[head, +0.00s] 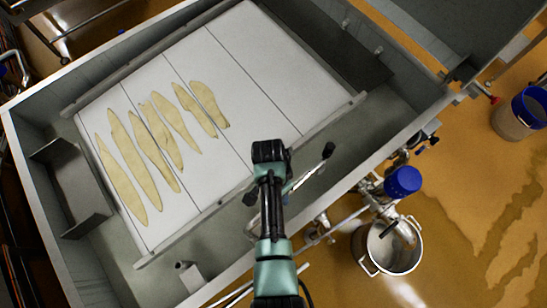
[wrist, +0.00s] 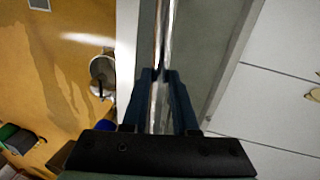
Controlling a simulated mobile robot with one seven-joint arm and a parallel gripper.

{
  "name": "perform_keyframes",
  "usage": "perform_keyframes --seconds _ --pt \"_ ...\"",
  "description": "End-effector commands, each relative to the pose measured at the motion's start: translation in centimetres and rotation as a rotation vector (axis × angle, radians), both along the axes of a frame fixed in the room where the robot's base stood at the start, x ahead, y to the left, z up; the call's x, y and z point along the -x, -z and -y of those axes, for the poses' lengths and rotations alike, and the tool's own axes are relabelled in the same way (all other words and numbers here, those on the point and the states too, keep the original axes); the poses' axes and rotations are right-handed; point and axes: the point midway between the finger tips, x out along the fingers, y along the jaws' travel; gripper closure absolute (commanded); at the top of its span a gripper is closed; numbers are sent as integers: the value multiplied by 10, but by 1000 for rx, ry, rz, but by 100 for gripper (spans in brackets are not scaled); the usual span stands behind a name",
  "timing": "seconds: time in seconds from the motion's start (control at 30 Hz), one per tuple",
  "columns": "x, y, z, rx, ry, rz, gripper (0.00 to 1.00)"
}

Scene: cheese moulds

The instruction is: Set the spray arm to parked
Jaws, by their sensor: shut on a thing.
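The spray arm (head: 309,174) looks like a thin metal rod with dark ends. In the head view it lies slantwise, roughly along the near right wall of the vat. My gripper (head: 271,187) is over its middle and hides part of it. In the wrist view the rod (wrist: 168,28) runs up the picture between the two dark fingers. My gripper (wrist: 159,75) is shut on it there. No label for the parked position can be made out.
The vat (head: 330,178) holds white panels (head: 275,75) with several pale yellow strips (head: 160,140). Outside the near wall are pipework with a blue cap (head: 403,181), a metal bucket (head: 394,250) and a blue-topped container (head: 520,113) on the orange floor.

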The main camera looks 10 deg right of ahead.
Motion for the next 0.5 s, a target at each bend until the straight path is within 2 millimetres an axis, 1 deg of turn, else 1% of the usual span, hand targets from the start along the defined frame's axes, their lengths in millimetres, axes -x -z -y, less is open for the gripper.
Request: perform_keyframes --seconds 0.03,0.2,0.5 --pt "1 -3 4 5 23 4 100" --pt "6 -3 7 5 73 5 100" --pt "9 -2 8 5 100 4 100"
